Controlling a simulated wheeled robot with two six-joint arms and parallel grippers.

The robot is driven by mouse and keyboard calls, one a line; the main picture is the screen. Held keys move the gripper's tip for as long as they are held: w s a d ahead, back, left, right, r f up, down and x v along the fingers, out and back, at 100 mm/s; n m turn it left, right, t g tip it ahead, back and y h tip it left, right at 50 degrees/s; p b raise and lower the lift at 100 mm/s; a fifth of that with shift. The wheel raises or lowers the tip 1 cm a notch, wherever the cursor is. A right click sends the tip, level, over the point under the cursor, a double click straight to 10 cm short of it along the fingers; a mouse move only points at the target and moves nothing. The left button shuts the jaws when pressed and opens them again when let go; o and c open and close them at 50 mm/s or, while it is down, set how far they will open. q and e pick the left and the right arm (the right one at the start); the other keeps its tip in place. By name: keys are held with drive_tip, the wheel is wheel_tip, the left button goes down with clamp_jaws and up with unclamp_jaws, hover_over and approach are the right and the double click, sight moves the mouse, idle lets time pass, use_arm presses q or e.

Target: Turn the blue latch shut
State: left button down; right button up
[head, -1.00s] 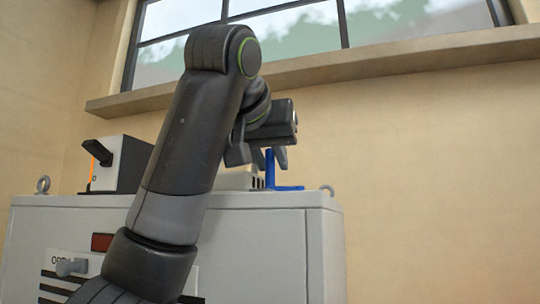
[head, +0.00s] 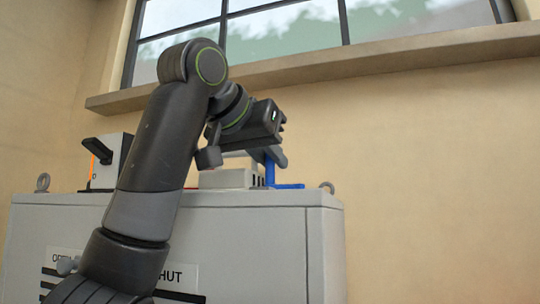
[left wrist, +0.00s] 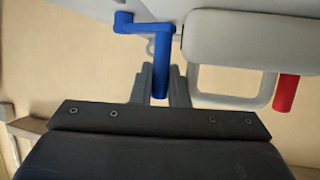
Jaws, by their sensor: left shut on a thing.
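The blue latch (head: 286,186) is on top of the grey cabinet, near its right end, with an upright post and a flat arm reaching right. In the left wrist view it is a cranked blue piece (left wrist: 140,28) whose round handle runs down between the fingers of my left gripper (left wrist: 160,88). My left gripper (head: 272,157) is shut on that handle. The fingers partly hide the post in the head view. My right gripper is not in view.
The grey cabinet (head: 255,245) has a SHUT label on its front. A pale box (head: 228,178) stands beside the latch. A dark switch box (head: 108,160) stands at the left. A red handle (left wrist: 286,94) shows right of my gripper. The window sill (head: 400,60) runs above.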

use_arm(q)
drive_tip(key=c, duration=1.7)
unclamp_jaws()
